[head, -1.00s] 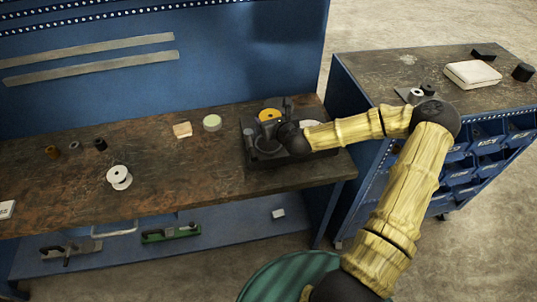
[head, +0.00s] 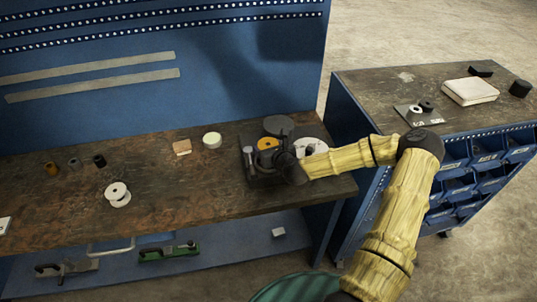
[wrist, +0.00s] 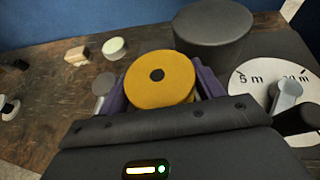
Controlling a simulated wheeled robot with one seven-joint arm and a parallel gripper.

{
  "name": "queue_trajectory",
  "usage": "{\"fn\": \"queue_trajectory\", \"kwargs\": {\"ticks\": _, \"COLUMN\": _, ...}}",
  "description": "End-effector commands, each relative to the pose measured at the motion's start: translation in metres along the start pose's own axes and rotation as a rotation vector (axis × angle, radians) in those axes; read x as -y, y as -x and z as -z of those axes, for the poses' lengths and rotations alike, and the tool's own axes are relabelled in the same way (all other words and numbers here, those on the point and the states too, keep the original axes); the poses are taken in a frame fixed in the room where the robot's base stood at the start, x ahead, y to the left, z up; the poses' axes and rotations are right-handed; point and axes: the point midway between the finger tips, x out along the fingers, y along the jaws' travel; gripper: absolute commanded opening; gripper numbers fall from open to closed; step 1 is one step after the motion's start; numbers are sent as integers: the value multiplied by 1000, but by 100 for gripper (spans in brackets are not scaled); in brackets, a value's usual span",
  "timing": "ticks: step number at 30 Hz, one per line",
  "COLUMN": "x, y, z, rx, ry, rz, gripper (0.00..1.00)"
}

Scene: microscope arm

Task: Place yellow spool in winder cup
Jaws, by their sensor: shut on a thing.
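The yellow spool (wrist: 160,78) is held between the purple fingers of my gripper (wrist: 163,85), its flat top with a dark centre hole facing up. In the head view the spool (head: 267,143) is over the dark winder base (head: 250,172) on the bench. The winder has a dark grey round part (wrist: 213,28) just behind the spool and a white dial marked in metres (wrist: 262,88) to its right. The spool's underside and anything below it are hidden, so I cannot tell whether it touches the winder. I cannot make out the cup with certainty.
A pale green-topped round (head: 212,140) and a wooden block (head: 182,147) lie left of the winder. A white spool (head: 117,194) and several small cylinders (head: 99,160) stand further left. The bench middle is clear. A blue cabinet (head: 362,152) is at right.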

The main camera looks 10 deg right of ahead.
Motion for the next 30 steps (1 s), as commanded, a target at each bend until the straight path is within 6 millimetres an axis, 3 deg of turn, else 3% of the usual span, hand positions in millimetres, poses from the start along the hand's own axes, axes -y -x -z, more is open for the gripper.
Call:
{"fn": "queue_trajectory", "kwargs": {"ticks": 8, "x": 0, "y": 0, "z": 1, "rx": 1, "ry": 0, "rz": 0, "gripper": 43}}
{"fn": "queue_trajectory", "kwargs": {"ticks": 18, "x": 0, "y": -14, "z": 34, "rx": 0, "ry": 0, "rz": -1, "gripper": 43}}
{"fn": "queue_trajectory", "kwargs": {"ticks": 29, "x": 0, "y": -16, "z": 38, "rx": 1, "ry": 0, "rz": 0, "gripper": 43}}
{"fn": "queue_trajectory", "kwargs": {"ticks": 30, "x": 0, "y": -15, "z": 37, "rx": 1, "ry": 1, "rz": 0, "gripper": 74}}
